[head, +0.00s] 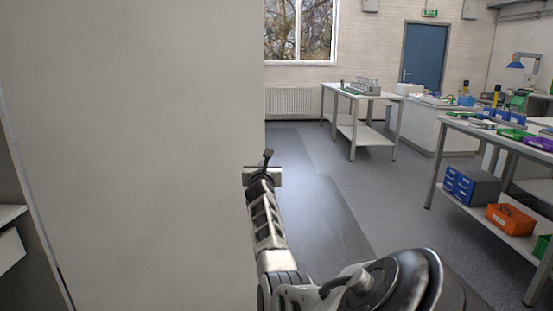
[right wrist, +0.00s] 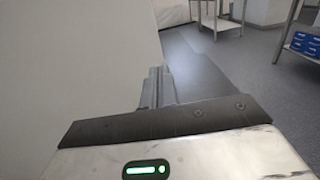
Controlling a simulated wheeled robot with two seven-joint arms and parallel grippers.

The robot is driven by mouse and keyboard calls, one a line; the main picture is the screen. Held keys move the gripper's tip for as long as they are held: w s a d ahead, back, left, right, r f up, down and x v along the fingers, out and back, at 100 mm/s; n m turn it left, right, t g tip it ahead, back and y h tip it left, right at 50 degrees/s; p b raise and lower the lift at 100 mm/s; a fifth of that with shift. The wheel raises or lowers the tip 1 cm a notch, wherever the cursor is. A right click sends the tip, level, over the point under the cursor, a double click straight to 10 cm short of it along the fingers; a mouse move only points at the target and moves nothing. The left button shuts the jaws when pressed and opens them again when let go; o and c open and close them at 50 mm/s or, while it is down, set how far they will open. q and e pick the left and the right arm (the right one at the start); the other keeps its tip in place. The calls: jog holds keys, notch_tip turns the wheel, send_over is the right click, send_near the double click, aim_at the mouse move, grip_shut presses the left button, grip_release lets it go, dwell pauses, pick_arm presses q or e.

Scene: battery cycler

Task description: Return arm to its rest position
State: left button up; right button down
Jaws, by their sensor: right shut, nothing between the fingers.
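My right arm reaches up from the bottom of the head view. Its gripper (head: 267,156) is at the far end, small in the picture, beside the right edge of a large pale panel (head: 140,150). In the right wrist view the fingers of my right gripper (right wrist: 158,88) are together, with nothing between them. They stand in front of the same pale panel (right wrist: 80,60) and the grey floor. I cannot tell whether they touch the panel. My left gripper is in neither view.
The grey floor (head: 345,195) is open beyond my right arm. A workbench (head: 455,125) on the right holds trays, with a blue drawer box (head: 470,186) and an orange bin (head: 511,219) on its lower shelf. A white table (head: 357,92) stands further back.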

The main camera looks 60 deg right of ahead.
jog(key=s+a+p, duration=0.1)
jog(key=s+a, duration=0.3)
jog(key=shift+s+p, duration=0.35)
jog(key=shift+a, duration=0.1)
jog(key=w+a+f+n+t+y, duration=0.2)
jog(key=a+f+n+t+y, duration=0.15)
jog(key=a+n, duration=0.65)
jog(key=w+a+f+n+t+y, duration=0.2)
jog(key=a+f+n+t+y, duration=0.15)
jog(key=a+n, duration=0.65)
jog(key=w+a+f+n+t+y, duration=0.2)
jog(key=a+n+t+y, duration=0.15)
jog(key=a+n, duration=0.65)
jog(key=s+a+f+n+g+y, duration=0.2)
jog(key=s+a+f+n+y, duration=0.15)
jog(key=a+f+n, duration=0.35)
jog(key=s+a+f+n+g+y, duration=0.2)
jog(key=a+f+n+y, duration=0.15)
jog(key=a, duration=0.55)
jog(key=s+a+f+n+g+y, duration=0.1)
jog(key=s+a+f+n+g, duration=0.3)
jog(key=s+a+n, duration=0.6)
jog(key=s+a+f, duration=0.1)
jog(key=s+a, duration=0.2)
jog(key=shift+s+n+y, duration=0.15)
jog(key=shift+n+y, duration=0.2)
